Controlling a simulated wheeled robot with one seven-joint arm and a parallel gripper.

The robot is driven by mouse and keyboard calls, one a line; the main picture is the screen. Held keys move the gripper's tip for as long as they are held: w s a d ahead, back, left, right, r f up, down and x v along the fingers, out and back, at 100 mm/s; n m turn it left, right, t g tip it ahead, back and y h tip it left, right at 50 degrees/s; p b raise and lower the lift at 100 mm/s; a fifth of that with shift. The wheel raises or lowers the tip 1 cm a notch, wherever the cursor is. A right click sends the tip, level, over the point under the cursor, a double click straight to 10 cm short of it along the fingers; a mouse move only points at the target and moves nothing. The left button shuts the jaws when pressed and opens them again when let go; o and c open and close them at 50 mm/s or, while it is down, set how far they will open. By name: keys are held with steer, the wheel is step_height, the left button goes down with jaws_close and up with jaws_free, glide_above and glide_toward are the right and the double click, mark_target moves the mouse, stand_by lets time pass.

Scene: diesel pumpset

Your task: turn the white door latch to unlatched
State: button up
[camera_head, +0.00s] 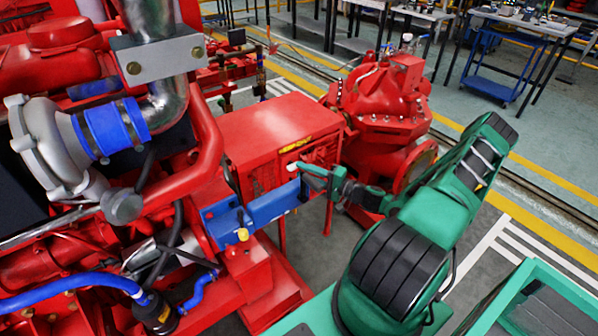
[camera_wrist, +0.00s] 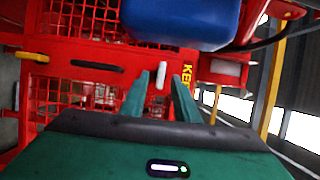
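The white latch (camera_wrist: 161,75) is a small, upright white bar on the red cabinet front, just beyond my fingertips in the wrist view. It also shows as a small white spot (camera_head: 292,167) on the red cabinet (camera_head: 262,135) in the head view. My gripper (camera_wrist: 158,88) is open, with its two green fingers apart on either side of the latch's line. I cannot tell whether the fingers reach around the latch or touch it. In the head view my gripper (camera_head: 308,175) is close against the cabinet front, partly covering it.
A blue tank (camera_wrist: 180,20) overhangs the cabinet front above my fingers. A black handle (camera_wrist: 95,66) and a yellow handle (camera_wrist: 32,56) lie to the left. A red pump (camera_head: 385,95) stands beside the cabinet, close to my arm.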

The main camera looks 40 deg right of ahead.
steer(key=v, duration=0.8)
steer(key=shift+s+d, duration=0.15)
steer(key=shift+s, duration=0.2)
